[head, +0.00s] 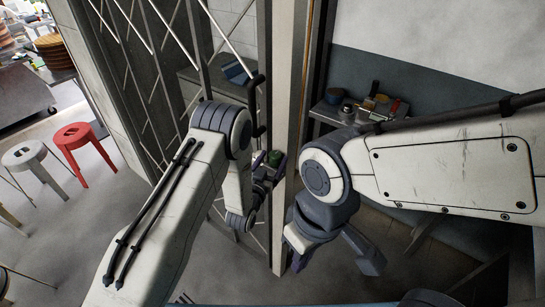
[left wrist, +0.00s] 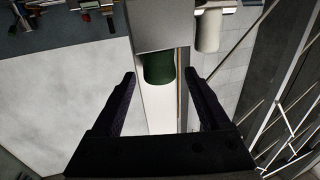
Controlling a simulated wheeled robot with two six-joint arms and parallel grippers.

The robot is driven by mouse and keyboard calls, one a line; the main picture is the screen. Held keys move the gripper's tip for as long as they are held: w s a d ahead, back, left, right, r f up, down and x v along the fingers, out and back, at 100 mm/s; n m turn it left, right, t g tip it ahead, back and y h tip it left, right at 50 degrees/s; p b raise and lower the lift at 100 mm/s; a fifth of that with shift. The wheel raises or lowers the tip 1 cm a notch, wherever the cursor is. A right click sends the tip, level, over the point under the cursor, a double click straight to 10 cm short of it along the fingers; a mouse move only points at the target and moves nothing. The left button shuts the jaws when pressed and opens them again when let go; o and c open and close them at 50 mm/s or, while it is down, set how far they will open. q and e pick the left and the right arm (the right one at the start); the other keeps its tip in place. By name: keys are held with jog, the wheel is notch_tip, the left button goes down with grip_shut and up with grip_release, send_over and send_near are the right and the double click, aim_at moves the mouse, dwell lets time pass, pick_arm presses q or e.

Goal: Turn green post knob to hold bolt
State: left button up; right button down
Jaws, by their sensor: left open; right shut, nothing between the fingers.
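The green knob (left wrist: 158,68) sits on a pale post (left wrist: 148,25) in the left wrist view. In the head view, the knob (head: 274,157) is a small green patch, partly covered by my left gripper (head: 268,163). The left gripper is open, and its fingers (left wrist: 159,76) stand on either side of the knob in the left wrist picture. I cannot tell whether they touch it. My right gripper (head: 373,263) is shut and empty, low and to the right of the post. I cannot make out the bolt for certain.
A folding lattice gate (head: 140,75) stands left of the post. A small table (head: 328,112) with jars and tools is behind at right. A red stool (head: 82,147) and a white stool (head: 25,155) stand far left. Open floor lies between them and the gate.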

pick_arm(q)
jog(key=shift+w, duration=0.1)
grip_shut()
jog(key=shift+w+a+f+m+h+b, duration=0.15)
jog(key=shift+m+h+b, duration=0.25)
jog(key=shift+h+b, duration=0.25)
jog(key=m+g+h+b, duration=0.4)
jog(key=a+m+g+h+b, duration=0.1)
jog(key=g+h+b, duration=0.1)
jog(key=b, duration=0.1)
jog(key=shift+w+m+h, duration=0.35)
jog(key=shift+m, duration=0.05)
jog(key=m+g+h+b, duration=0.1)
jog(key=g, duration=0.1)
jog(key=m+g+h+b, duration=0.1)
jog(key=shift+w+m+g, duration=0.2)
jog(key=shift+m+g, duration=0.1)
jog(key=shift+g, duration=0.1)
jog(key=shift+m+g+h+b, duration=0.4)
jog(key=shift+m+g+b, duration=0.2)
jog(key=shift+g+b, duration=0.25)
jog(key=shift+w+r, duration=0.1)
jog(key=shift+r, duration=0.1)
